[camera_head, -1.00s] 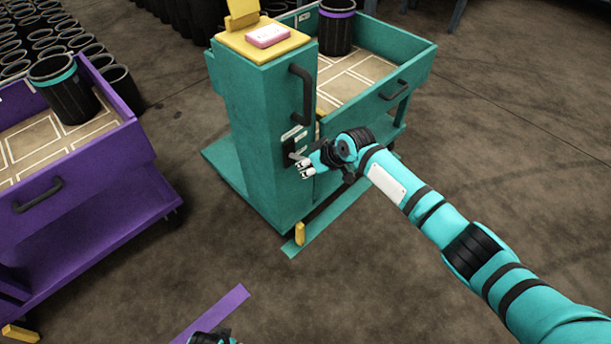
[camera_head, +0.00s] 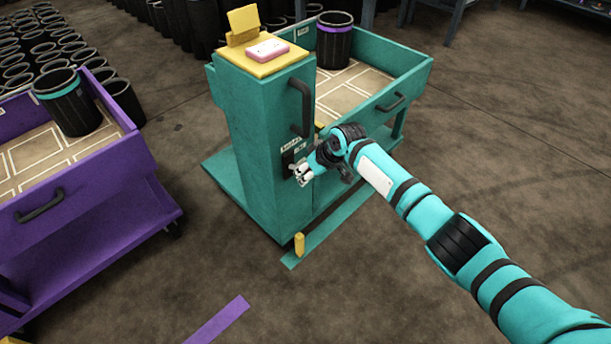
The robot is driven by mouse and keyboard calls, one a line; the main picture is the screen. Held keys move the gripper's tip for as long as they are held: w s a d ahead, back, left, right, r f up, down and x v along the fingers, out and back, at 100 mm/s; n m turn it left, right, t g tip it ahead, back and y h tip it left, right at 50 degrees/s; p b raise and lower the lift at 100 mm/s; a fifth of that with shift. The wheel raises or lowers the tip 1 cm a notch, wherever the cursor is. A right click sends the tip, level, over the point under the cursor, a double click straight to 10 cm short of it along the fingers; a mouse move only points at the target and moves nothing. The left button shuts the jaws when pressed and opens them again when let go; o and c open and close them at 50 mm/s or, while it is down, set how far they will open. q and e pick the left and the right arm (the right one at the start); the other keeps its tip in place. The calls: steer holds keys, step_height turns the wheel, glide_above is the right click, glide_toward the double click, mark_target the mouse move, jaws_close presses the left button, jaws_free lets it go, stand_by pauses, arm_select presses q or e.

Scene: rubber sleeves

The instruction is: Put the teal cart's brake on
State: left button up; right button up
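The teal cart (camera_head: 265,140) stands in the middle, with a tall front column and a tray behind it. On the column's right-hand face, below a black handle (camera_head: 306,108), is a small dark plate (camera_head: 288,158) with white labels above it. My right gripper (camera_head: 302,174) is at this plate, its pale fingertips right at or against it. The fingers cover much of the plate, so a lever there is hidden and its position cannot be told. Whether the fingers are apart or closed is too small to tell. My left gripper is out of view.
A purple cart (camera_head: 90,220) with a black bin (camera_head: 68,103) stands at left. A purple-banded bin (camera_head: 335,42) sits in the teal cart's tray. A yellow post (camera_head: 299,244) stands low by the teal floor strip (camera_head: 335,225). The floor at right is clear.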

steer(key=o, duration=0.4)
steer(key=shift+d, duration=0.1)
steer(key=shift+c, duration=0.2)
steer(key=shift+s, duration=0.1)
steer(key=v, duration=1.2)
